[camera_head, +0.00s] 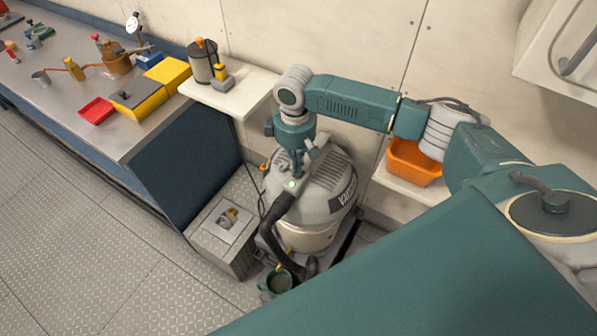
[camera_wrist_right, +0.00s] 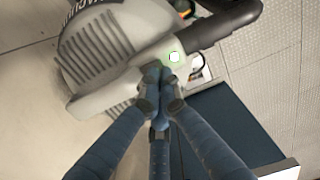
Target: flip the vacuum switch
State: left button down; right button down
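The grey vacuum (camera_head: 318,195) stands on the floor in the middle of the head view, with a black hose at its front. A small lit green round spot (camera_head: 291,184) shows on its top; it also shows in the right wrist view (camera_wrist_right: 175,57). I cannot tell whether this spot is the switch itself or a lamp beside it. My right gripper (camera_head: 297,173) points down at the vacuum top, close to the green spot. In the right wrist view its fingers (camera_wrist_right: 157,82) are drawn together just below the spot; contact is unclear. My left gripper is not in view.
A workbench (camera_head: 60,75) with tools, a red tray (camera_head: 97,110) and yellow boxes stands left. An orange bin (camera_head: 412,162) is on a ledge behind my right arm. A grey box (camera_head: 222,232) and a green bucket (camera_head: 277,283) stand close to the vacuum. The left floor is clear.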

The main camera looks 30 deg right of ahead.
aim_at(296, 176)
jog(key=shift+f, duration=0.15)
dwell(0.5)
jog(key=shift+f+b, duration=0.5)
jog(key=shift+f, duration=0.9)
dwell(0.5)
jog(key=shift+s, duration=0.1)
jog(key=shift+r+p, duration=0.75)
jog(key=shift+p, duration=0.25)
notch_tip(296, 176, up, 6)
jog(key=p, duration=0.6)
jog(key=shift+f, duration=0.3)
